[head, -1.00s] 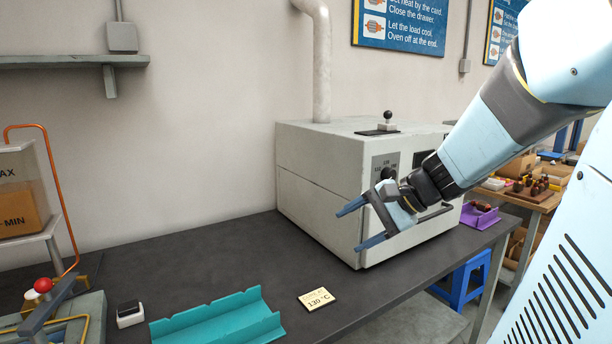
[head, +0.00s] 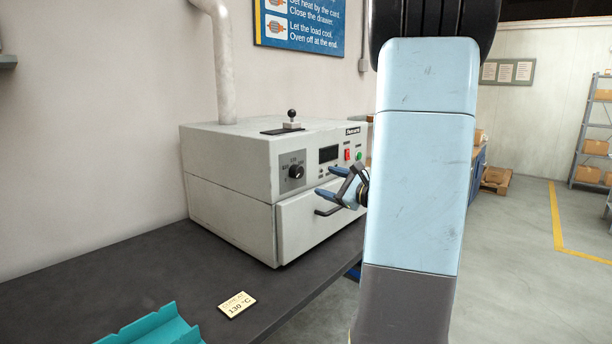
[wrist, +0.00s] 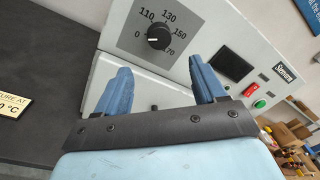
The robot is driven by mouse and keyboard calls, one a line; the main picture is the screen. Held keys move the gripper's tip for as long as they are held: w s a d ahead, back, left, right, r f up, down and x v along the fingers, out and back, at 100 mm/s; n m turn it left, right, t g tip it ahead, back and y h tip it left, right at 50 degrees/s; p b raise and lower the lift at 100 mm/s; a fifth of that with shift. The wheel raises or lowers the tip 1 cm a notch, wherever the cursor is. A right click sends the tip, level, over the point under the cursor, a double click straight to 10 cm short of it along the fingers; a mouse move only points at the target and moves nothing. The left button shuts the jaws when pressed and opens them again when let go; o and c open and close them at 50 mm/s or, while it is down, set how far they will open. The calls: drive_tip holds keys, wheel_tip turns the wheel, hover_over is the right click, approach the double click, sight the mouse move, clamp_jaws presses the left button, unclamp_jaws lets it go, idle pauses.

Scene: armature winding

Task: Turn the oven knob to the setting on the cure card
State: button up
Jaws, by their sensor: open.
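The oven knob (head: 296,171) is a black round dial on the grey panel at the oven's upper front. In the wrist view the knob (wrist: 158,36) has 0, 110, 130, 150 and 170 around it, and its white mark points left toward the 0. The cure card (head: 237,304) lies on the bench and reads 130 °C; its edge shows in the wrist view (wrist: 12,106). My gripper (head: 326,181) is open and empty, in front of the oven, to the right of the knob. In the wrist view its blue fingers (wrist: 159,72) are spread below the knob, apart from it.
The grey oven (head: 232,165) stands on the dark bench (head: 150,270). Its drawer handle (head: 328,211) sticks out below my gripper. A red and a green switch (head: 353,155) are right of a dark display. A teal tray (head: 155,328) lies at front left.

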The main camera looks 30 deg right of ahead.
sight(301, 174)
drive_tip(key=x, duration=1.1)
drive_tip(key=shift+f, duration=0.1)
